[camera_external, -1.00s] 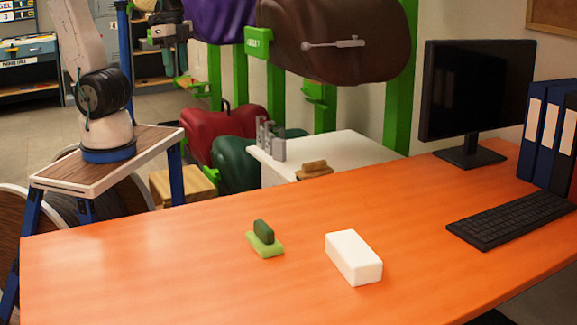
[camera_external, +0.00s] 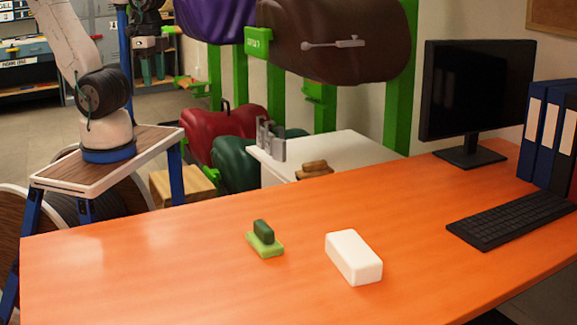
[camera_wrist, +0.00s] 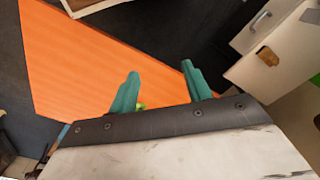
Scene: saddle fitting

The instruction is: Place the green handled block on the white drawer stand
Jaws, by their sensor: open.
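The green handled block (camera_external: 265,241) sits on the orange table, with a light green base and a dark green handle. The white drawer stand (camera_external: 358,146) is behind the table, and what seems to be it shows at the upper right of the wrist view (camera_wrist: 243,70). My gripper (camera_external: 153,70) is open, pointing down at the upper left, well away from the block. In the wrist view, its teal fingers (camera_wrist: 159,68) are apart with nothing held between them. A small yellow-green patch by the left finger may be the block, mostly hidden.
A white block (camera_external: 354,258) lies right of the green block on the orange table (camera_external: 130,270). Grey metal pieces (camera_external: 270,140) and brown pieces (camera_external: 314,169) are at the stand. A keyboard (camera_external: 510,218) and monitor (camera_external: 472,95) are at the right. The table's left part is clear.

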